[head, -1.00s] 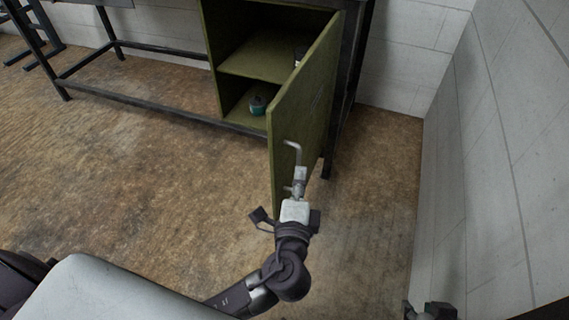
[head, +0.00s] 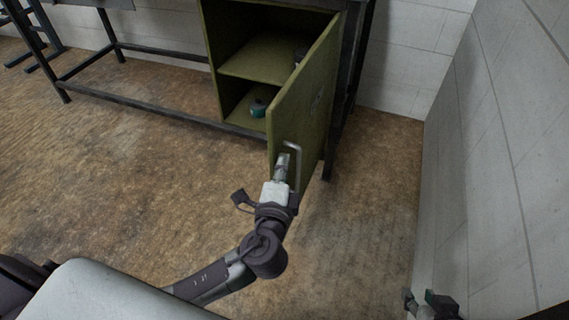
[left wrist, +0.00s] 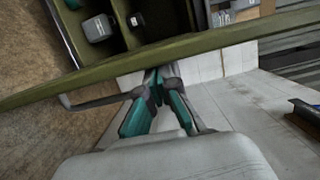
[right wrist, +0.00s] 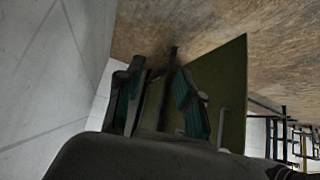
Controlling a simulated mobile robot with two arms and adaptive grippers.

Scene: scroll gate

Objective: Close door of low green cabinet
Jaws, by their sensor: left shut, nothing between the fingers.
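The low green cabinet (head: 262,62) stands under a dark bench, its door (head: 306,95) swung wide open toward me. A grey bar handle (head: 298,152) is on the door's outer face; it also shows in the left wrist view (left wrist: 95,104). My left gripper (head: 282,158) is shut and empty, close beside the handle. In the left wrist view its fingertips (left wrist: 158,84) are near the door's edge (left wrist: 220,43); I cannot tell whether they touch. My right gripper (head: 430,302) is low at the right, away from the door. Its fingers (right wrist: 155,85) are apart and empty.
The bench's dark leg (head: 330,150) stands behind the door. A white block wall (head: 490,150) bounds the right. The brown floor (head: 130,150) at left is clear.

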